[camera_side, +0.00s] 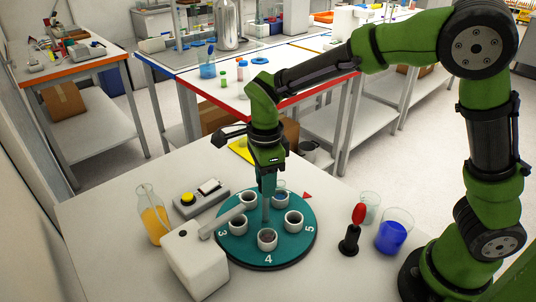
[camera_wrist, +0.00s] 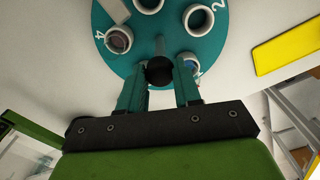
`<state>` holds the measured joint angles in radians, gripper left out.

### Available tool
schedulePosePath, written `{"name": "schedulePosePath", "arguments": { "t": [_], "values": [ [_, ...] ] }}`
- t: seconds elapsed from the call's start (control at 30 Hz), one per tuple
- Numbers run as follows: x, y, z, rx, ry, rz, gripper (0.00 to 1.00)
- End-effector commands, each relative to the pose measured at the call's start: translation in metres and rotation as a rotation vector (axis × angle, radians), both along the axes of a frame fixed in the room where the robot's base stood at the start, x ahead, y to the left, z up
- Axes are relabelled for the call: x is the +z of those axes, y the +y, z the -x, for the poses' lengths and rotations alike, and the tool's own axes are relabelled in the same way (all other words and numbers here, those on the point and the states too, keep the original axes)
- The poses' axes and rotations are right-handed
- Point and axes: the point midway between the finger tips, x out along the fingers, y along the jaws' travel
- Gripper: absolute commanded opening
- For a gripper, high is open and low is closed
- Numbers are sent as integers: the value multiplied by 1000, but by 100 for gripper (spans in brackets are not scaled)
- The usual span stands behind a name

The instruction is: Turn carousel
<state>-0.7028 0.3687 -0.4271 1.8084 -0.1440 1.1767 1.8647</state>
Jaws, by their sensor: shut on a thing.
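The carousel (camera_side: 240,252) is a round teal disc on the white table, with white numerals and several white cups near its rim. Numbers 3, 4 and 5 face the side camera. The cup by number 4 (camera_side: 267,239) has dark contents. A grey post (camera_side: 266,212) rises from the disc's middle. In the wrist view a black round knob (camera_wrist: 160,71) tops this post. My gripper (camera_side: 268,188) points down over the disc's middle. In the wrist view its two teal fingers (camera_wrist: 160,84) are shut on the knob. The gripper partly hides one cup behind it.
A white device (camera_side: 195,262) stands at the front left, its arm reaching over the disc. A flask of orange liquid (camera_side: 153,222) and a yellow-button box (camera_side: 200,200) stand left. A red-topped black stand (camera_side: 352,232) and blue-liquid beaker (camera_side: 393,234) stand right. A red triangle (camera_side: 307,195) lies beside the disc.

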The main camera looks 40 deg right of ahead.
Motion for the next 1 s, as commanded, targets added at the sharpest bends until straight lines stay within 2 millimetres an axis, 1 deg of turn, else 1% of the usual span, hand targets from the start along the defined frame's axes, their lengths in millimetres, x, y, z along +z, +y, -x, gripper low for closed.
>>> {"name": "schedulePosePath", "arguments": {
  "t": [1.0],
  "values": [
    [0,0,-1,507,-2,0,0]
  ]
}}
